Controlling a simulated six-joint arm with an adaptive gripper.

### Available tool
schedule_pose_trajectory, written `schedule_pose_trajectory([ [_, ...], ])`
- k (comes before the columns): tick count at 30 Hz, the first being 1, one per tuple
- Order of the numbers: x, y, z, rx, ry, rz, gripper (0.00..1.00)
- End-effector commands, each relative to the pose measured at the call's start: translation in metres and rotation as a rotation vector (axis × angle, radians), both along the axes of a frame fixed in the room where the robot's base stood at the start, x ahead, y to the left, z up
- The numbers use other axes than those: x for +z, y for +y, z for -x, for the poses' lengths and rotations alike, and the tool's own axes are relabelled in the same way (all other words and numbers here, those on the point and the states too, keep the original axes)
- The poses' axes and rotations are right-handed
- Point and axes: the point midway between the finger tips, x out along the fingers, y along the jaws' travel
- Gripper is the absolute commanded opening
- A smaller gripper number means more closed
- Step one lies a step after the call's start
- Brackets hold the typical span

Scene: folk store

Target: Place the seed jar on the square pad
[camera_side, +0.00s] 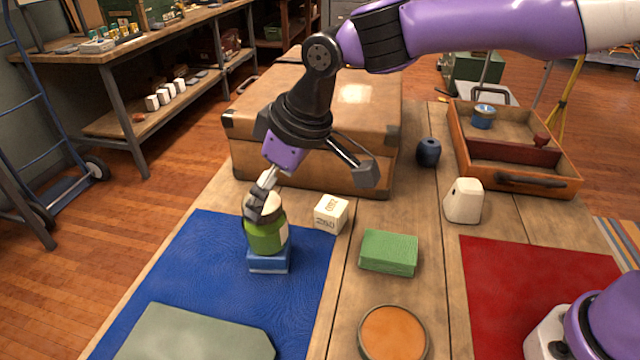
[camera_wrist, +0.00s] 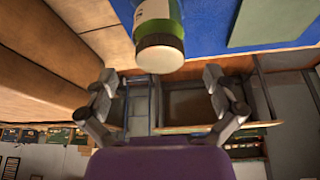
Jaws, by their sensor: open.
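The seed jar (camera_side: 267,236) is green with a pale label and a pale lid. In the side view it stands on a small blue square pad (camera_side: 269,264), which lies on the blue mat. The jar's lid (camera_wrist: 160,53) is near the top centre of the wrist view. My gripper (camera_side: 258,203) is open at the jar's upper part, and its fingers partly cover the lid in the side view. In the wrist view the two fingers of my gripper (camera_wrist: 160,78) are spread wide, with the lid lying between their lines and clear of both.
A white lettered cube (camera_side: 331,214) and a green square stack (camera_side: 388,252) are right of the jar. A brown suitcase (camera_side: 310,110) stands behind. An orange round coaster (camera_side: 393,334), a cream block (camera_side: 464,201), a red mat (camera_side: 535,290) and a wooden tray (camera_side: 560,187) are further right.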

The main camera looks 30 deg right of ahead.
Motion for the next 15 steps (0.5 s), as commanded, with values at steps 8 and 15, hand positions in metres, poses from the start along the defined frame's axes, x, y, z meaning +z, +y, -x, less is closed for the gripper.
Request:
schedule_pose_trajectory([
  [8,0.040,-0.010,0.013,-0.002,-0.001,0.000,1.00],
  [15,0.069,-0.081,0.035,-0.148,-0.022,-0.014,1.00],
])
